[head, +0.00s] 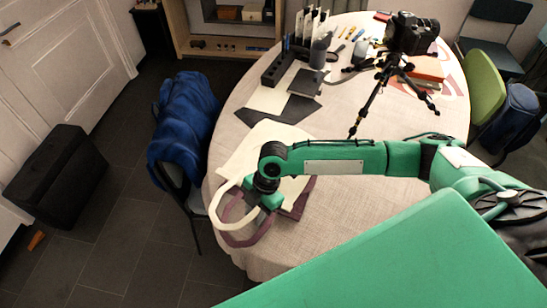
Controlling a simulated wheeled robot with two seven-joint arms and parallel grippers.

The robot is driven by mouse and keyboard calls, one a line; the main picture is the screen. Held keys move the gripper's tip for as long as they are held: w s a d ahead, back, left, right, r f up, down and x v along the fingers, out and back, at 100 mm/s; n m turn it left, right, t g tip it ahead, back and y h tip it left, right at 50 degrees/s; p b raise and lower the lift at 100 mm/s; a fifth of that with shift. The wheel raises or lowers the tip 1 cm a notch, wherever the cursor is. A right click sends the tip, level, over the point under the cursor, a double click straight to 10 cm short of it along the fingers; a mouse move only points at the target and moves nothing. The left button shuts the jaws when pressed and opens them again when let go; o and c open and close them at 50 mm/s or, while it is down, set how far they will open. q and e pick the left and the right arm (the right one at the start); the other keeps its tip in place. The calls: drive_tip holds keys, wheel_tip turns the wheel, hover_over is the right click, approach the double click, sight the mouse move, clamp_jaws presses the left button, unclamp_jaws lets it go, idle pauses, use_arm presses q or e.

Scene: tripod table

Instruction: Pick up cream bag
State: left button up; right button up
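The cream bag (246,150) lies flat on the near left part of the round table (340,230). My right gripper (256,202) reaches in from the right and points down over the handle end of the bags. My wrist and forearm hide part of both bags. The fingers are too small and covered to tell whether they are on the handle. My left gripper is not in view.
A camera on a tripod (393,85) stands on the table behind my forearm. A dark organizer (280,63), dark sheets and several pens lie at the back. A chair with a blue jacket (185,120) stands close at the left. The table's front is clear.

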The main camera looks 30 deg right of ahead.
drive_tip(key=shift+f, duration=0.1)
drive_tip(key=c, duration=0.6)
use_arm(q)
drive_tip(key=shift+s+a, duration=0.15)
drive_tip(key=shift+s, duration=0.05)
use_arm(e)
clamp_jaws()
